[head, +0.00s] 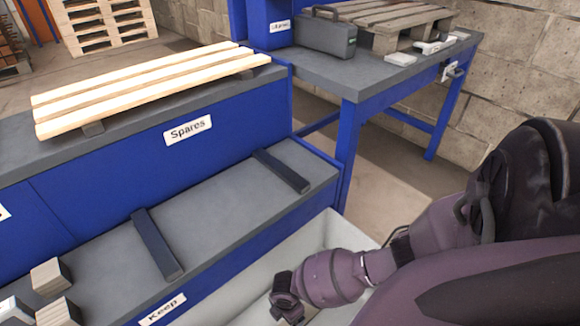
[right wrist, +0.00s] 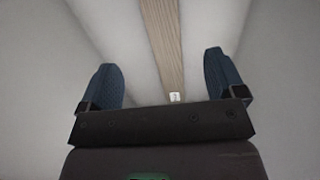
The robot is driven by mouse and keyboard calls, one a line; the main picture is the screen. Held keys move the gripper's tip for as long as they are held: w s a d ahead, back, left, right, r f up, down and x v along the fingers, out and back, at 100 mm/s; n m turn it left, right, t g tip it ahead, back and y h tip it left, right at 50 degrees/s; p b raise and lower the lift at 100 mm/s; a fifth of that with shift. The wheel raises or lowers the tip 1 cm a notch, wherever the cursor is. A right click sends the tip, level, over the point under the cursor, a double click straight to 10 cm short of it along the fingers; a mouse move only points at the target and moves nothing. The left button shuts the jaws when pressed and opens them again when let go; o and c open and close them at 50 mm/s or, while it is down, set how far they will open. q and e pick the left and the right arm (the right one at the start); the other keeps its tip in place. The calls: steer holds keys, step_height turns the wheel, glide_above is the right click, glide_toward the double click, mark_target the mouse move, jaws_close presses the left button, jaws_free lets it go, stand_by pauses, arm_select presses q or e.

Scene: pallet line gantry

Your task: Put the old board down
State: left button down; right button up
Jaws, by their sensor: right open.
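The old board (right wrist: 163,40) is a long brown wooden strip with a small white tag at its near end. In the right wrist view it runs away from me between the fingers, touching neither. Pale bin surfaces surround it, and it appears to lie inside the pale grey bin (head: 327,232). My right gripper (right wrist: 160,68) is open, its two blue fingers wide apart. In the head view my right gripper (head: 285,302) reaches low into the bin, its fingers mostly hidden. My left gripper is not in view.
Pale new boards lie on the "Spares" shelf (head: 187,129). The lower "Keep" shelf (head: 218,205) has two dark bars and several wooden blocks at left. A workbench (head: 350,80) behind carries a pallet (head: 385,18), a grey case (head: 327,36) and tools.

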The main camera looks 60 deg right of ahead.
arm_select(q)
steer(key=p, duration=0.1)
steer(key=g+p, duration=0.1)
steer(key=p, duration=0.1)
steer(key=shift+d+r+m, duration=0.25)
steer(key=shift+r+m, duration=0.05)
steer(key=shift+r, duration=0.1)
arm_select(e)
step_height(320, 180, up, 8)
steer(key=shift+r, duration=0.2)
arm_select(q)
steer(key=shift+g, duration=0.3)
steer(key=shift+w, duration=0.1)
